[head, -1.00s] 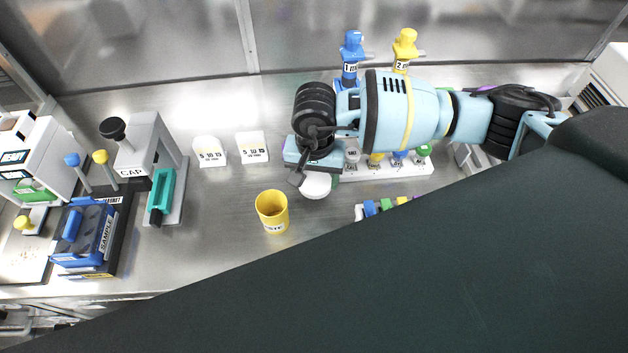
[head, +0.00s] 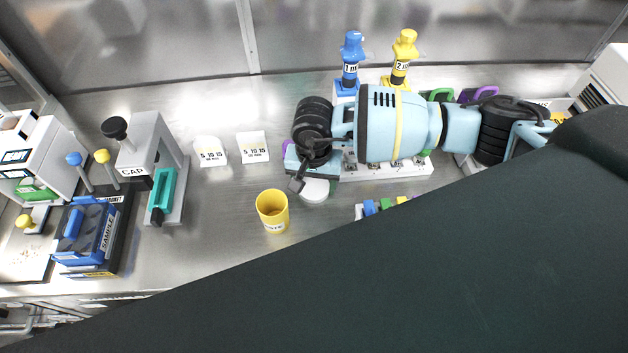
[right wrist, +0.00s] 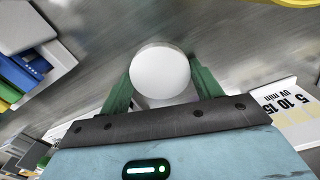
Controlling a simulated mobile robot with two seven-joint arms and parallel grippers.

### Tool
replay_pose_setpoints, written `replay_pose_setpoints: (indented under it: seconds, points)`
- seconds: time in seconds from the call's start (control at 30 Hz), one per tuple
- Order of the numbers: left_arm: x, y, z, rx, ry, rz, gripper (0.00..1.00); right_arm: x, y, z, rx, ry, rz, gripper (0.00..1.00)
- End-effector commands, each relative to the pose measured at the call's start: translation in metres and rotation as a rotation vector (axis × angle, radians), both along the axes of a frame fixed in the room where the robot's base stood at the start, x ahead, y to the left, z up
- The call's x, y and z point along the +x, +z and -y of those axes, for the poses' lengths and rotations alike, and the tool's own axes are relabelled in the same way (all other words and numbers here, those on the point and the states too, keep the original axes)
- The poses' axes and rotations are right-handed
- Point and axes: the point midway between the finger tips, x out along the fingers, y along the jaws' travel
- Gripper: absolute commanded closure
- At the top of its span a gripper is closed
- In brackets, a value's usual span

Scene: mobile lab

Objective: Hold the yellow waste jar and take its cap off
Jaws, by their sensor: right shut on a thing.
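The yellow waste jar (head: 273,213) stands upright on the steel bench in the head view. Its top is uncovered and I see into it. Its rim also shows at the top right corner of the right wrist view (right wrist: 296,2). My right gripper (right wrist: 160,84) is shut on a round white cap (right wrist: 160,70), with a green finger on each side of it. In the head view the cap (head: 314,191) shows below the gripper, to the right of the jar and apart from it. Whether the cap touches the bench is unclear. My left gripper is not in view.
A white rack (head: 408,171) lies partly hidden under my right arm. Blue (head: 350,60) and yellow (head: 403,57) pipettes stand behind it. Two white cards (head: 252,147) lie left of the gripper. A grey CAP press (head: 150,145) stands further left.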

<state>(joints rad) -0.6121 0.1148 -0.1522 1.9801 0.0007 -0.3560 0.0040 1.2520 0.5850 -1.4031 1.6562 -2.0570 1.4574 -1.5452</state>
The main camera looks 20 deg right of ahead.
Motion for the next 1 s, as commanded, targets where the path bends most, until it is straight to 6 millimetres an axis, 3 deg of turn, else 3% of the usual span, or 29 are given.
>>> replay_pose_setpoints:
  seconds: [0.03,0.07,0.2,0.67,0.87,1.0]
  points:
    - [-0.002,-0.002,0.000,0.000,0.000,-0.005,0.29,0.000,-0.003,0.000,0.000,0.000,-0.002,0.63]
    - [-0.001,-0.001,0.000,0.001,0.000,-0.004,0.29,0.000,-0.002,0.000,0.000,0.000,-0.001,0.32]
    - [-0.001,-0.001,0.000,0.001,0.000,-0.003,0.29,0.000,-0.002,0.000,0.000,0.000,-0.001,0.14]
    - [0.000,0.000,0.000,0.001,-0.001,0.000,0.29,0.000,0.001,0.000,0.000,0.000,0.000,0.14]
    - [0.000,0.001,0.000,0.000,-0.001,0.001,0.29,0.001,0.023,0.000,0.001,-0.001,0.003,0.14]
    - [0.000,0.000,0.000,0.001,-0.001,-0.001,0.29,0.001,0.051,0.000,0.002,0.001,0.003,0.14]
